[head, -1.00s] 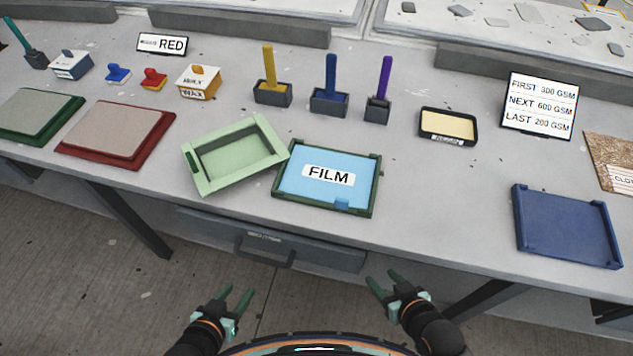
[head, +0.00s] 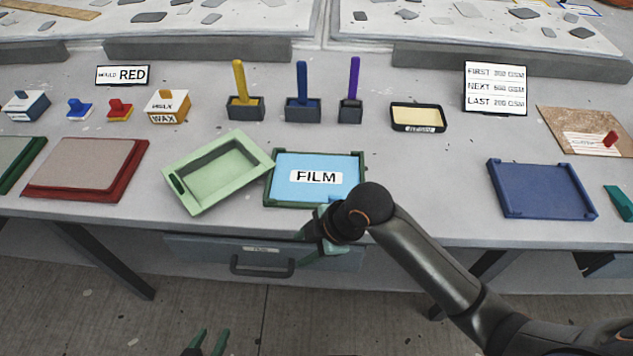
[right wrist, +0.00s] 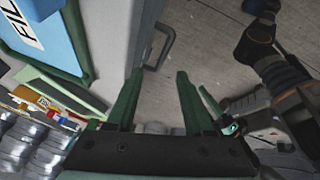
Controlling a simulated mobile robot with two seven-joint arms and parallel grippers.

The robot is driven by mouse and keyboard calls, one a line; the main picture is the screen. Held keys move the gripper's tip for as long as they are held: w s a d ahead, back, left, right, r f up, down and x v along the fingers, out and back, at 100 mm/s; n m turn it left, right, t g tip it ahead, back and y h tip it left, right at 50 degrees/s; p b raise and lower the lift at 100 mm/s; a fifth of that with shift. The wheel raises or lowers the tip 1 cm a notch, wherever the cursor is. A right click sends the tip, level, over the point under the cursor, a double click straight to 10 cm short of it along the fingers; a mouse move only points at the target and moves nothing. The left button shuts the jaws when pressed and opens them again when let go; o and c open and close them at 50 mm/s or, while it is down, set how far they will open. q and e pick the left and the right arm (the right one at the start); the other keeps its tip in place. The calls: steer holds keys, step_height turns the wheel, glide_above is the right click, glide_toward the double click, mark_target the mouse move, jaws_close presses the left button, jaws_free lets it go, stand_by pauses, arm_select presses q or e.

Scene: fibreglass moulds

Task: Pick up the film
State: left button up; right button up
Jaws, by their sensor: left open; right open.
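The film (head: 290,192) is a light blue sheet with a white FILM label, lying in a dark green-edged tray (head: 270,187) at the front edge of the table. In the right wrist view the film (right wrist: 62,45) fills the upper left corner. My right gripper (head: 318,246) is just in front of the film tray, by the table's front edge; my wrist hides the tray's lower right corner. In the right wrist view its fingers (right wrist: 158,75) are open and empty. My left gripper (head: 207,342) is open and low at the bottom of the head view, away from the table.
A pale green mould (head: 220,178) touches or nearly touches the tray's left side. A drawer with a dark handle (head: 262,268) is under the table edge. A blue tray (head: 540,190) stands to the right, with bare table between. Pots with coloured-handled tools stand behind.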

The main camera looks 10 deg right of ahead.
steer(key=w+d+r+n+g+h, duration=0.2)
steer(key=w+r+n, duration=0.25)
steer(key=n, duration=0.45)
step_height(320, 180, up, 10)
steer(key=f+n+h, duration=0.1)
steer(key=n+h, duration=0.2)
steer(key=n, duration=0.3)
glide_above(338, 196)
steer(key=shift+g, duration=0.4)
step_height(338, 196, down, 5)
steer(key=shift+f, duration=0.1)
steer(key=shift+w+a+f, duration=0.1)
steer(key=shift+a+f, duration=0.05)
steer(key=shift+f, duration=1.45)
steer(key=shift+w+a+f, duration=0.1)
steer(key=shift+f, duration=1.5)
jaws_close()
